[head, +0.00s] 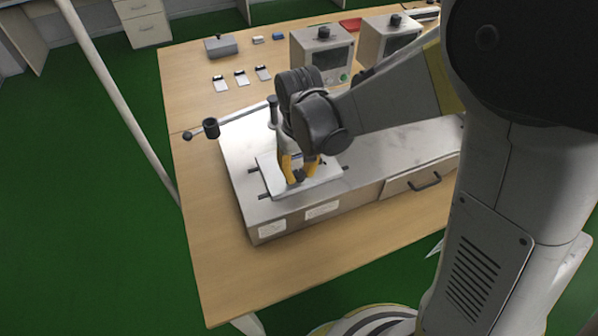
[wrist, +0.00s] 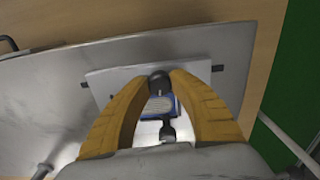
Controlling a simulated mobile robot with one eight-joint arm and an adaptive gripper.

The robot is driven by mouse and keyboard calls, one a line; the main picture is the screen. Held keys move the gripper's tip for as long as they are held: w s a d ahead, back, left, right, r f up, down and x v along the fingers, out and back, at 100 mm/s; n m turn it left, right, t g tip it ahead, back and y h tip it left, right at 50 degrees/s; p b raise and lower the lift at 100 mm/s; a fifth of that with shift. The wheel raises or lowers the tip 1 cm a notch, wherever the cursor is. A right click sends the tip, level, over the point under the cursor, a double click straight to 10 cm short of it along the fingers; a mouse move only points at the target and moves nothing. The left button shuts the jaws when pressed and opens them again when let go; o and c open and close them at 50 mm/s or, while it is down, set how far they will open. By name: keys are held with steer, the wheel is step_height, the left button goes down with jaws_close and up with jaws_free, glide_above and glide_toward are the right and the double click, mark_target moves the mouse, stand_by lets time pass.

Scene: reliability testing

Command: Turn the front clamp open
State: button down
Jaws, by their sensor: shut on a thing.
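The steel test fixture (head: 370,160) stands on the wooden table, with a pale plate (head: 325,181) on its top. My gripper (head: 298,173) points down over this plate. In the wrist view its yellow fingers (wrist: 160,76) close on the black knob of the front clamp (wrist: 159,85). The knob also shows between the fingertips in the head view (head: 299,176). A second dark clamp (wrist: 168,132) sits across from it, with a blue-edged item (wrist: 157,106) between the two. The clamp's lower parts are mostly hidden.
A lever with a black cylinder (head: 211,128) sticks out at the fixture's left. A drawer with a dark handle (head: 425,182) is in its front. Two boxy devices (head: 322,54) and several small flat items (head: 241,78) stand behind. The table's front left (head: 225,270) is clear.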

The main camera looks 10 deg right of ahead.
mark_target(300, 173)
steer(key=shift+n, duration=0.6)
steer(key=c, duration=1.1)
jaws_free()
step_height(300, 173, up, 12)
